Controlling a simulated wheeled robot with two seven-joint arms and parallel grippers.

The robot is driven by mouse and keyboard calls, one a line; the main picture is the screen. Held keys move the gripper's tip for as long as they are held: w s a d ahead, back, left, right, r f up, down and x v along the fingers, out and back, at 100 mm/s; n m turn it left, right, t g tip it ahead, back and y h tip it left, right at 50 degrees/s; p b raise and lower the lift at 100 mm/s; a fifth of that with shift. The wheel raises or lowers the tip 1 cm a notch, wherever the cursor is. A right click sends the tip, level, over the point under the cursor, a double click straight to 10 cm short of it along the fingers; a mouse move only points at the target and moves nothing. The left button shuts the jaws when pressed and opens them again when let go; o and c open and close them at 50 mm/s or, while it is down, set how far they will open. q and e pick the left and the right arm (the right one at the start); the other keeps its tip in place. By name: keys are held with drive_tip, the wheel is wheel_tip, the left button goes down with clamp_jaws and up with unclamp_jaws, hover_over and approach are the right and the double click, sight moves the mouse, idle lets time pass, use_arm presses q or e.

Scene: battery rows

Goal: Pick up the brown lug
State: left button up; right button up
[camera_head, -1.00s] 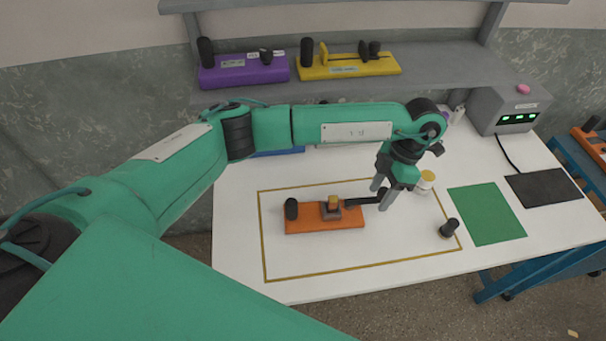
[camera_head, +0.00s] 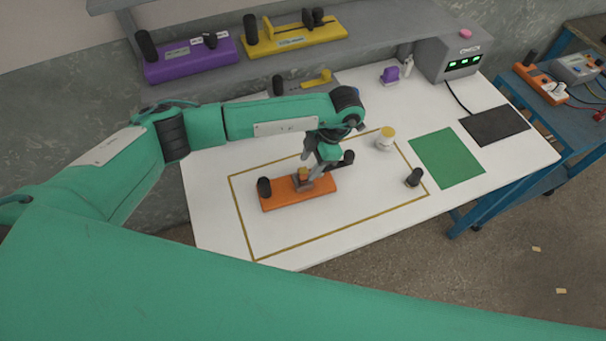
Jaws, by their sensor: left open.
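The orange block (camera_head: 322,187) lies inside the gold outline on the white table, with a black post (camera_head: 264,187) at its left end. A small brown piece (camera_head: 303,173), which looks like the brown lug, sits on a grey part near the middle of the block. My left gripper (camera_head: 307,180) is open, its fingers pointing down and left at the brown piece. The fingers partly cover the grey part, and I cannot tell if they touch it. A black knob (camera_head: 347,158) shows just right of the gripper. My right gripper is not in view.
A green mat (camera_head: 447,157) and a dark mat (camera_head: 495,125) lie beyond. Purple (camera_head: 190,62) and yellow (camera_head: 295,38) blocks sit on the shelf. The table's front is clear.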

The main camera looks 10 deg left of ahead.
sight(302, 170)
use_arm(q)
drive_tip(key=p+x, duration=0.2)
drive_tip(key=x, duration=0.1)
drive_tip(key=shift+a, duration=0.3)
drive_tip(key=shift+s+a+f, duration=0.1)
drive_tip(key=shift+s+f, duration=0.05)
drive_tip(key=shift+f, duration=0.45)
drive_tip(key=c, duration=1)
clamp_jaws()
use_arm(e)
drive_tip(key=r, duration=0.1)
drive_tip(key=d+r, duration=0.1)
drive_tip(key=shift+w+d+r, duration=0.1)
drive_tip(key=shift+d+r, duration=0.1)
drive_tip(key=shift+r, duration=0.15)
use_arm(q)
drive_tip(key=shift+r, duration=0.1)
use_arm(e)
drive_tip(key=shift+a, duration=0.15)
use_arm(q)
drive_tip(key=shift+r, duration=0.5)
wheel_tip(302, 170, up, 19)
drive_tip(key=b, duration=0.4)
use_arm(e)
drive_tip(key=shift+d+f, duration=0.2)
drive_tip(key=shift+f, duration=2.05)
